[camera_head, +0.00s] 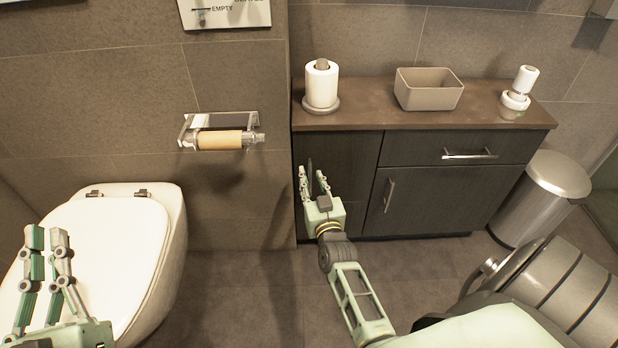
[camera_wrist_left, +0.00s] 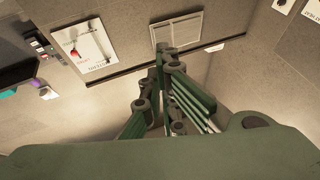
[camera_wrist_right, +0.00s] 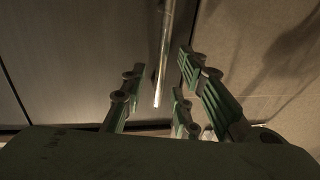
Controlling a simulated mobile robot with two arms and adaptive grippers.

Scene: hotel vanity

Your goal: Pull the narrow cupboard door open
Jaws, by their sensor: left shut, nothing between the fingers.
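The narrow cupboard door (camera_head: 355,158) is a dark wood-grain panel at the left end of the vanity cabinet and looks closed. Its vertical metal handle (camera_wrist_right: 164,55) shows in the right wrist view; in the head view it is mostly hidden by my right gripper. My right gripper (camera_head: 313,175) is open in front of that door. In the right wrist view its fingers (camera_wrist_right: 160,80) stand on either side of the lower end of the handle, not closed on it. My left gripper (camera_head: 47,238) is shut and empty above the toilet.
The vanity top (camera_head: 375,114) holds a paper roll (camera_head: 322,83), a beige box (camera_head: 429,92) and a soap dispenser (camera_head: 517,92). The wider door (camera_head: 420,202) and a drawer (camera_head: 468,148) are to the right. A bin (camera_head: 540,198) stands at the right, a toilet (camera_head: 120,235) at the left.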

